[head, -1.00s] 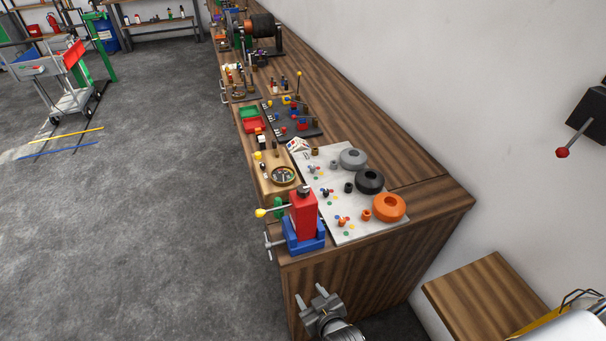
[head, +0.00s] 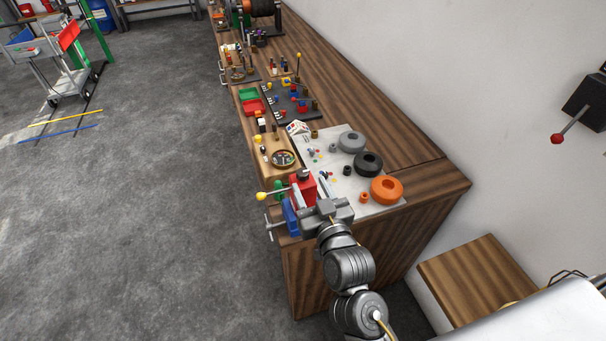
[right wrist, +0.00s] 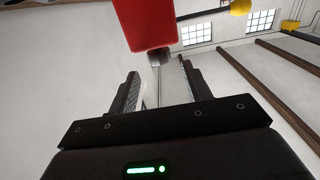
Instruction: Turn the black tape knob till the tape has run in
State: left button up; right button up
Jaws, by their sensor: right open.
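A red block (head: 301,187) stands at the near left bench corner, with a blue vise-like base (head: 290,216) under it. A small dark knob (head: 303,174) on top looks like the tape knob, though I cannot be sure. My right gripper (head: 311,185) is open just in front of the red block and hides part of it. My left gripper is out of view.
A yellow-ball lever (head: 262,196) sticks out left of the red block. A pale mat (head: 330,188) beside it holds grey, black and orange rings (head: 387,190). A wooden board with a dial (head: 283,158) lies behind. The bench's back right is bare.

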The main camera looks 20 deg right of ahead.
aim_at(305, 178)
jog(key=w, duration=0.2)
jog(key=w+b, duration=0.1)
jog(key=w, duration=0.1)
jog(key=shift+w+a+f, duration=0.15)
jog(key=shift+w, duration=0.1)
jog(key=shift+w+b, duration=0.4)
jog(key=shift+w, duration=0.35)
jog(key=shift+c, duration=0.2)
